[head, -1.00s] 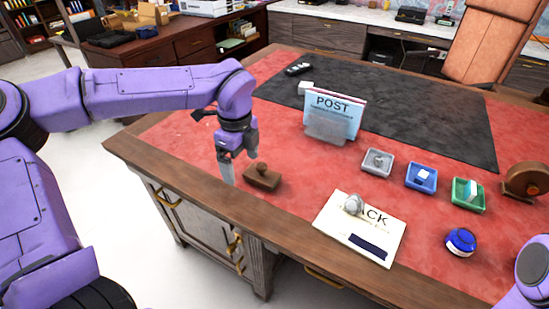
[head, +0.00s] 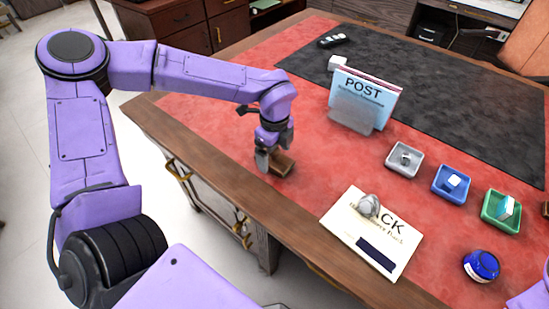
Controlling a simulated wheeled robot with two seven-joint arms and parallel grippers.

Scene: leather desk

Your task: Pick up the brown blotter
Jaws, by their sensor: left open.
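The brown blotter (head: 284,163) is a small wooden block on the red desk top, close to the desk's left edge. My left gripper (head: 266,162) points down at it, open, with a grey finger at its left side. The gripper covers the blotter's upper part and knob, and I cannot tell whether the fingers touch it. Only a small piece of my right arm shows at the lower right corner; its gripper is out of view.
A POST letter holder (head: 362,100) stands behind. Grey (head: 404,171), blue (head: 464,197) and green (head: 489,213) trays lie to the right. A cream pack (head: 345,235) with a silvery round object (head: 369,206) and a blue ink pot (head: 481,265) are nearer. Red surface around the blotter is clear.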

